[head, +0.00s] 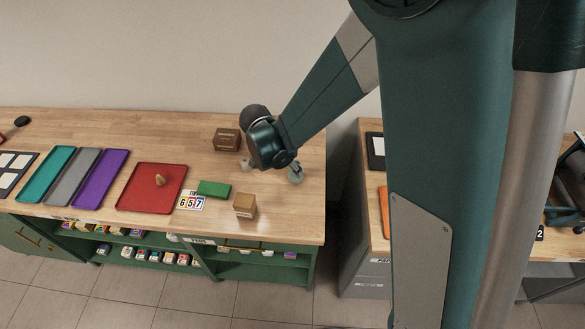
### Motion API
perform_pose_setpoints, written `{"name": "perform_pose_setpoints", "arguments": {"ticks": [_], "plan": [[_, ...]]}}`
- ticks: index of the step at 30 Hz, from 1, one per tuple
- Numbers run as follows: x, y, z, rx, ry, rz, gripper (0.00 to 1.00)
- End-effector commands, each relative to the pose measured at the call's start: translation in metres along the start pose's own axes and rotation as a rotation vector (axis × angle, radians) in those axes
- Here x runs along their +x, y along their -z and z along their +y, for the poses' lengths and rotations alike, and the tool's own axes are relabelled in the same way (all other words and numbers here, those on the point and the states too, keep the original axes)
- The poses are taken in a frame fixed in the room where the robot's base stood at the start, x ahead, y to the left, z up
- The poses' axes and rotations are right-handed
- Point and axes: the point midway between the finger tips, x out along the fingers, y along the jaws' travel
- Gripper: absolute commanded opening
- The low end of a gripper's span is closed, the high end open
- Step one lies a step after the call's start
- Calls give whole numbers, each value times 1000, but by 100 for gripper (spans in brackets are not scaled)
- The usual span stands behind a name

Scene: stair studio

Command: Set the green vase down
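My gripper (272,165) hangs over the right part of the wooden workbench, seen from above and behind. My dark wrist hides most of it and the space between its fingers. A small grey-green piece (295,172) shows at its right side, and a pale piece (247,165) shows at its left. I cannot tell whether either is a finger or an object. No green vase can be made out for certain; it may be hidden behind my wrist. I cannot tell whether the gripper is open or shut, or holds anything.
On the workbench (180,126) stand two brown boxes (227,139) (245,206), a green block (214,189), a number card (192,201) and a red tray (138,200) with a small tan object (160,180). Purple (98,186), grey and teal trays lie left. A gap separates the right desk (372,225).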

Motion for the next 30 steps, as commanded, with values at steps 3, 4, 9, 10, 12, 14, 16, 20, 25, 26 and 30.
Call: {"name": "perform_pose_setpoints", "arguments": {"ticks": [3, 4, 9, 10, 12, 14, 16, 20, 25, 26, 30], "plan": [[-16, 0, 0, -1, 0, 0, 51], [-20, 0, 0, -2, 0, 0, 51], [-41, 0, 0, -2, 0, 0, 51], [-44, 0, 0, -2, 0, 0, 51], [-51, 0, 0, -1, 0, 0, 51], [-55, 0, 0, 0, 0, 0, 51], [-60, 0, 0, 0, 0, 0, 51], [-64, 0, 0, 0, -1, 0, 51], [-66, 0, 0, 0, -1, 0, 51], [-66, 0, 0, 0, 0, 0, 51], [-66, 0, 0, -1, 0, 0, 51]]}}
